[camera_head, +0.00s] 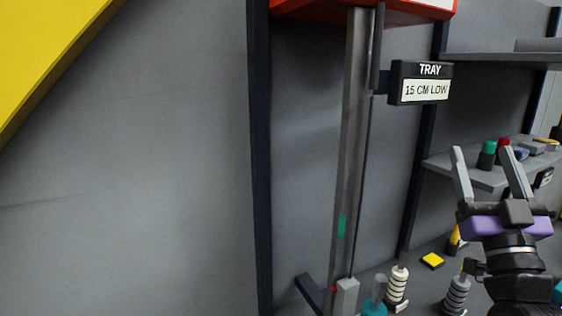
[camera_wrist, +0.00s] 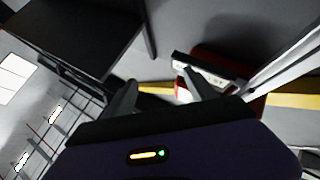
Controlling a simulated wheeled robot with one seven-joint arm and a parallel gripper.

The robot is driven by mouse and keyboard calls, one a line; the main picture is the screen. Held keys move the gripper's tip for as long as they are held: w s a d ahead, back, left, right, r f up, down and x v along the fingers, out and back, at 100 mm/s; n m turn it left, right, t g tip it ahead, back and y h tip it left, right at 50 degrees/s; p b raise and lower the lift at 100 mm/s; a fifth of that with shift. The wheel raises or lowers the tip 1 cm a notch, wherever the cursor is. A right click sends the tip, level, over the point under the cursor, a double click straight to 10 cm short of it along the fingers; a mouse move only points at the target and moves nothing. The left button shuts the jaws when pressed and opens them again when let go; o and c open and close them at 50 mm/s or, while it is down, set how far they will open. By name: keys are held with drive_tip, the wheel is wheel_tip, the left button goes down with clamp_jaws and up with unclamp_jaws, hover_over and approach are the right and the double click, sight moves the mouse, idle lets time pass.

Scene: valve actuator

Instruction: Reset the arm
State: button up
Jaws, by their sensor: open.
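My gripper (camera_head: 488,172) is at the right side of the head view, raised, with its two grey fingers pointing up and spread apart. Nothing shows between them. The purple gripper body and black wrist sit below the fingers. In the wrist view the gripper (camera_wrist: 158,92) shows its two dark fingers apart, with a red object (camera_wrist: 222,62) beyond the right finger; I cannot tell what that object is. My arm below the wrist runs out of the bottom of the head view.
A sign reading "TRAY 15 CM LOW" (camera_head: 420,83) hangs beside a tall metal post (camera_head: 350,150). A shelf (camera_head: 480,172) behind my gripper bears green, red and blue items. A grey wall fills the left.

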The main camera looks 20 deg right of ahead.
drive_tip(key=s+a+f+g+y, duration=0.1)
drive_tip(key=s+a+f+y, duration=0.25)
drive_tip(key=a+f, duration=0.65)
drive_tip(key=s+a+f+g+y, duration=0.15)
drive_tip(key=s+a+f, duration=0.4)
drive_tip(key=f, duration=0.75)
drive_tip(key=s+a+f+n+g+y, duration=0.5)
drive_tip(key=s+a+f+y, duration=0.3)
drive_tip(key=s+a+f, duration=0.5)
drive_tip(key=s+f, duration=0.1)
drive_tip(key=s, duration=0.2)
drive_tip(key=shift+a+b, duration=0.35)
drive_tip(key=shift+a, duration=0.05)
drive_tip(key=shift+f, duration=0.1)
